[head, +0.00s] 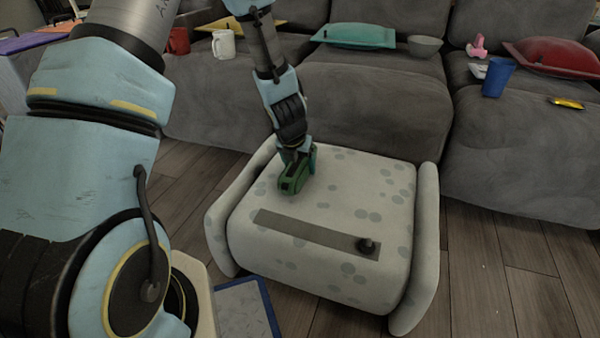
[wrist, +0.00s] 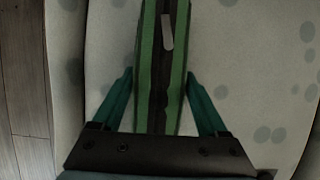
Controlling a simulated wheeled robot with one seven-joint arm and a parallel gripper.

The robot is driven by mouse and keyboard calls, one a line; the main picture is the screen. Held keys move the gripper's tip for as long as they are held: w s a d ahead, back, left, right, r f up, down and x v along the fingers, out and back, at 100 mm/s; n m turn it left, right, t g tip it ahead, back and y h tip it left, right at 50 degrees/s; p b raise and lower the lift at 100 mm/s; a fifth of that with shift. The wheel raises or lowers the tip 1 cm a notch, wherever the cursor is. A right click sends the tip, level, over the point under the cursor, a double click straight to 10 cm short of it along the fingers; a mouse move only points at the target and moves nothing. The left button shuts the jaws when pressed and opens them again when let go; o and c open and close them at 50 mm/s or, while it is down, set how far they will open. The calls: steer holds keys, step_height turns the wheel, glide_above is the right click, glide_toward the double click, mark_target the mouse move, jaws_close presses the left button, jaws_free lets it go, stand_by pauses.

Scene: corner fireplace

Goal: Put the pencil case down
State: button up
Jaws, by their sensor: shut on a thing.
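The pencil case (head: 292,180) is green with a dark middle and sits at or just above the top of a pale spotted ottoman (head: 365,190), toward its left back. I cannot tell whether it touches the surface. In the wrist view the pencil case (wrist: 147,70) runs lengthwise away from me, with a light tab on it. My gripper (head: 300,160) is shut on the pencil case. In the wrist view the teal fingers of my gripper (wrist: 160,100) stand on either side of it, and its near end is hidden by the gripper body.
A grey strip (head: 300,235) with a dark knobbed object (head: 367,246) lies along the ottoman's front. Behind is a grey sofa (head: 375,105) with a teal cushion (head: 355,34), white mug (head: 223,44), bowl (head: 425,46) and blue cup (head: 498,78).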

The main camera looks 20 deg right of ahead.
steer(key=shift+f, duration=0.5)
steer(key=shift+f, duration=0.2)
steer(key=o, duration=1.4)
steer(key=shift+r, duration=0.1)
steer(key=shift+r, duration=0.15)
steer(key=p+v, duration=0.5)
steer(key=v, duration=0.7)
steer(key=shift+w, duration=0.1)
